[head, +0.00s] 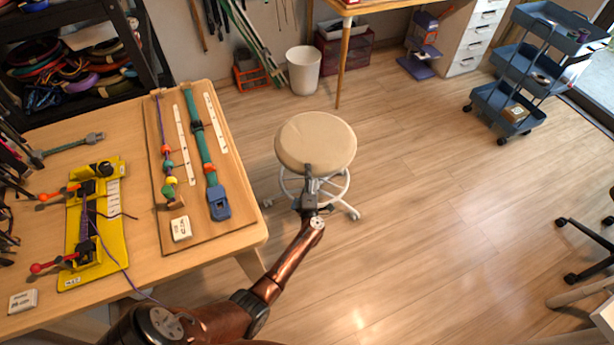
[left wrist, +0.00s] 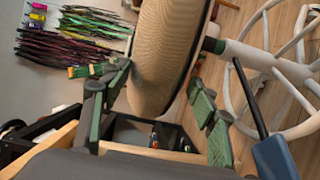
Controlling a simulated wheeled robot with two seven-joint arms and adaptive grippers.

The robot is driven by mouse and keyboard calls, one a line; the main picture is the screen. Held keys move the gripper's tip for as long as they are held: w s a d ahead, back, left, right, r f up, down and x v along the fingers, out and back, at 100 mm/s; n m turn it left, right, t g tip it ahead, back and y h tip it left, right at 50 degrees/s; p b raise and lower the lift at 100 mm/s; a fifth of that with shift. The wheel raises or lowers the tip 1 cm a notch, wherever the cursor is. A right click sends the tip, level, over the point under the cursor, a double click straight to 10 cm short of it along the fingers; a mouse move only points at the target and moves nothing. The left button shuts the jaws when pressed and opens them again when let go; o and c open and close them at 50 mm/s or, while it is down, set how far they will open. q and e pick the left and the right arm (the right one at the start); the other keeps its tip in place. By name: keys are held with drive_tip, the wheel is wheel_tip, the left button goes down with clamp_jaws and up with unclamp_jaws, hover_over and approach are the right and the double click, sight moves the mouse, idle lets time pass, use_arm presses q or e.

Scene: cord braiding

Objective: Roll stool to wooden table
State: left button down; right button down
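The stool (head: 315,140) has a round beige seat and a white ring base on casters. It stands upright on the floor, right of the wooden table (head: 240,240). My left gripper (head: 309,178) is at the seat's near rim. In the left wrist view its two green-padded fingers (left wrist: 158,85) lie on either side of the seat (left wrist: 165,50), which fills the gap between them, so it looks shut on the rim. The white base (left wrist: 260,58) shows at right there. The underside contact is hidden in the head view. My right gripper is not in view.
The wooden table holds a board with cords and beads (head: 185,165) and a yellow jig (head: 95,225). Another wooden-topped table (head: 375,8) stands at the back, beside a white bin (head: 303,70). A blue cart (head: 510,105) is at right. The floor right of the stool is clear.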

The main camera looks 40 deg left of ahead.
use_arm(q)
drive_tip(key=c, duration=1)
unclamp_jaws()
drive_tip(key=shift+w+d, duration=0.1)
drive_tip(key=shift+d, duration=0.05)
drive_tip(key=o, duration=0.3)
drive_tip(key=v, duration=1.2)
